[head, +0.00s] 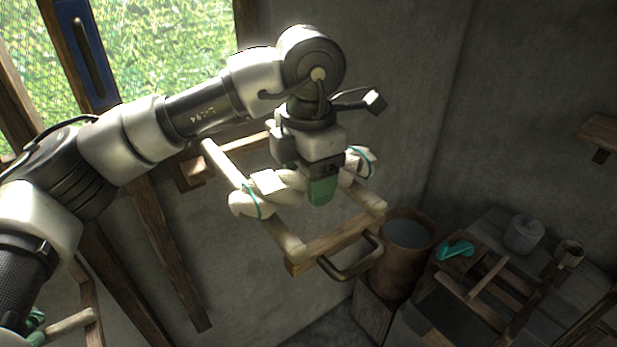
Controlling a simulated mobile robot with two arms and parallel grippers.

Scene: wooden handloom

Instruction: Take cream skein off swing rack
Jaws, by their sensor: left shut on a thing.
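The cream skein (247,203) is a thick twisted hank with teal ties near its two ends. It lies across the wooden swing rack (330,245), which juts from the wall on pale pegs and has a dark handle at its front. My left gripper (322,190), with green fingertips, comes down from above and is shut on the middle of the skein. The skein is close over the rack's pegs; whether it still touches them I cannot tell. The gripper hides the skein's middle. My right gripper is not in view.
A brown bucket (404,262) stands behind and right of the rack. A wooden bench at the right holds a teal bundle (455,250), a grey pot (523,234) and a small cup (569,254). A wall shelf (600,134) is at far right. The window is at upper left.

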